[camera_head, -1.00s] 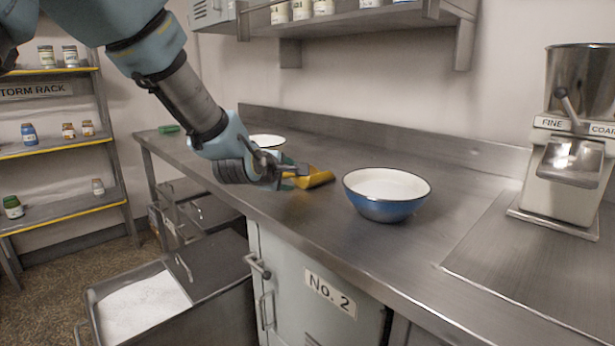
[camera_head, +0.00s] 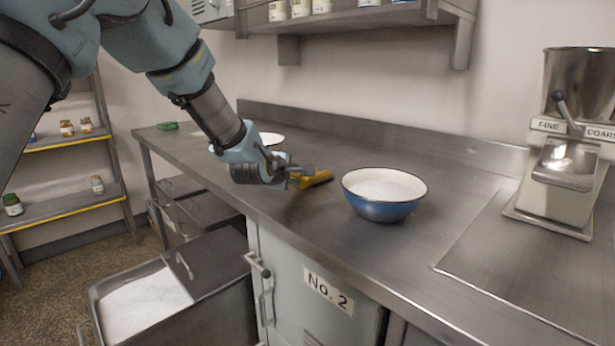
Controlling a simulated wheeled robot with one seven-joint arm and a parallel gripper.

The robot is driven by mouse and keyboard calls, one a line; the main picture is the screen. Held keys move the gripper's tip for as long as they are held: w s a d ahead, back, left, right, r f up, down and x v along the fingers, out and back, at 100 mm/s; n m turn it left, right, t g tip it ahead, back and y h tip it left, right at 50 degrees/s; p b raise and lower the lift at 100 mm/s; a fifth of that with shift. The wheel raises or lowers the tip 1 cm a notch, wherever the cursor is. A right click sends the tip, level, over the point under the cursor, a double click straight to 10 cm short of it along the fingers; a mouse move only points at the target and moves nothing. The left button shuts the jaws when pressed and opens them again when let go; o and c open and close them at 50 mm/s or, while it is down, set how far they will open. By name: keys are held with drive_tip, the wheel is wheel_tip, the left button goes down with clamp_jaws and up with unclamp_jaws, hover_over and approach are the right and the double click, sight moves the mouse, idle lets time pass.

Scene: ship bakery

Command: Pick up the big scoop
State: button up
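A yellow scoop-like object (camera_head: 317,179) lies on the steel counter, left of the blue bowl; I take it to be the big scoop. Its left end is hidden by my gripper (camera_head: 298,174). My gripper reaches in from the upper left, low over the counter, with its fingers at or very near that left end. The fingers are small and partly hidden, so I cannot tell if they are open, shut or touching it.
A blue bowl with a white inside (camera_head: 384,195) stands just right of the yellow object. A white bowl (camera_head: 270,139) is behind my gripper. A green object (camera_head: 168,126) lies at the far left end. A grinder (camera_head: 565,150) stands right. An open bin (camera_head: 140,305) of white powder is below.

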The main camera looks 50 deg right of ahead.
clamp_jaws()
idle(0.4)
